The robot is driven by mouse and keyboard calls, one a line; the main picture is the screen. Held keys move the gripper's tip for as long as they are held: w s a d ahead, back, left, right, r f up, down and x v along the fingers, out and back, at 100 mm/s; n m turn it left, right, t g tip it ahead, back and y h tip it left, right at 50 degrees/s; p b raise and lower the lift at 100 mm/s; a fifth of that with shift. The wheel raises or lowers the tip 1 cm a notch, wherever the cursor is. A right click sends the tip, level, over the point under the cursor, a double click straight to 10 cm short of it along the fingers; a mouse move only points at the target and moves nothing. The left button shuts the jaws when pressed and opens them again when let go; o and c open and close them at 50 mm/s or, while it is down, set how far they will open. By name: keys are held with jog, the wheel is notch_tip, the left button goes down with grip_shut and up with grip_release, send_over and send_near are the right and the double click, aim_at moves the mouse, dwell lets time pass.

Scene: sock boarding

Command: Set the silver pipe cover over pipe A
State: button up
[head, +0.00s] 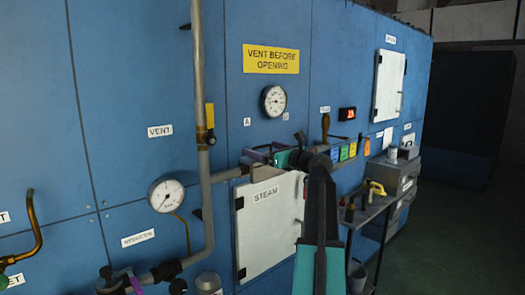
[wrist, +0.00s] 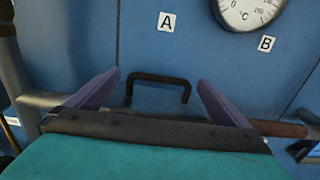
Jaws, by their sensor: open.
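My gripper (wrist: 159,79) is open, its two purple fingers spread on either side of a black loop handle (wrist: 160,78). The fingers do not visibly touch it. What the handle sits on is hidden behind my gripper's body, and I cannot tell whether it belongs to the silver pipe cover. In the head view my gripper (head: 258,154) is at the blue wall, below the A label (head: 247,122) and B label (head: 285,117). A grey horizontal pipe (head: 230,173) runs in from the left below A. A reddish-brown pipe end (wrist: 284,129) shows at right in the wrist view.
A white STEAM door (head: 268,225) lies just below my gripper. A vertical pipe (head: 202,110) with a yellow-handled valve (head: 210,117) stands to the left. A round gauge (head: 274,101) is above. A shelf (head: 372,208) with tools is at right.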

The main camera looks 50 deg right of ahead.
jog(key=s+a+b, duration=0.1)
jog(key=s+b, duration=0.1)
jog(key=s, duration=1)
jog(key=shift+s+a, duration=0.15)
jog(key=shift+s, duration=0.15)
dwell(0.6)
